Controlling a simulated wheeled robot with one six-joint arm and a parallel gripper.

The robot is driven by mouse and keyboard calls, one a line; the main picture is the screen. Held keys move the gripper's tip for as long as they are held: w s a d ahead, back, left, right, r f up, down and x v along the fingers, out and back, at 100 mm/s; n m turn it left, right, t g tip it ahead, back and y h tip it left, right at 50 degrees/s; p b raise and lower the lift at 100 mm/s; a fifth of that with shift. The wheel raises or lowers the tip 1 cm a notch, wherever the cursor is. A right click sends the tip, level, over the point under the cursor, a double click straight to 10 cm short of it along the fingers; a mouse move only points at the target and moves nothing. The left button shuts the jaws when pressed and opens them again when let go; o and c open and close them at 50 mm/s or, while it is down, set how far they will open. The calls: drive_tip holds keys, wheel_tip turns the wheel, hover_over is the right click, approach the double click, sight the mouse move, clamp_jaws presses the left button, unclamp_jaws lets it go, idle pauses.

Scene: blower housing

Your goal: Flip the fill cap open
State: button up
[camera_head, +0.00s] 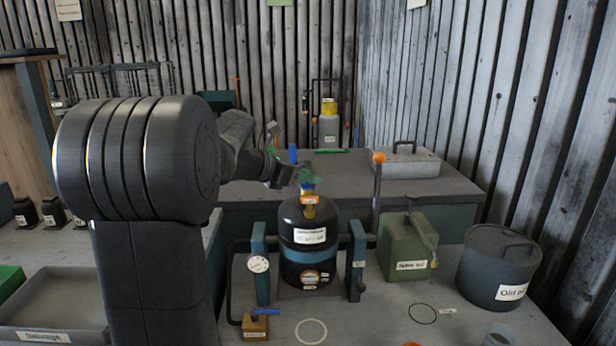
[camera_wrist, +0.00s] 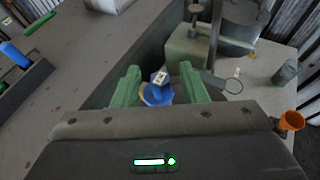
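A black tank (camera_head: 308,262) with a blue band and white label stands upright in a blue-green frame. On its top is an orange and yellow neck (camera_head: 309,203) with a small blue cap (camera_head: 307,187), which I take as the fill cap. In the wrist view the blue cap (camera_wrist: 157,95) shows below a small white-marked block (camera_wrist: 160,77). My gripper (camera_head: 304,176) is just above the tank top. Its two green fingers (camera_wrist: 159,88) are apart, with the cap seen between them. I cannot tell whether they touch it or whether its lid is shut.
An upright lever with an orange knob (camera_head: 379,157) stands right of the tank. A green can (camera_head: 403,250) and a dark lidded bucket (camera_head: 497,272) are further right. A gauge (camera_head: 258,264) is on the left post. A bench (camera_head: 345,178) with a grey case (camera_head: 402,165) lies behind.

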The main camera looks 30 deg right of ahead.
drive_tip(key=shift+d+f, duration=0.2)
drive_tip(key=shift+d, duration=0.25)
clamp_jaws()
drive_tip(key=shift+r+p, duration=0.15)
drive_tip(key=shift+p, duration=0.2)
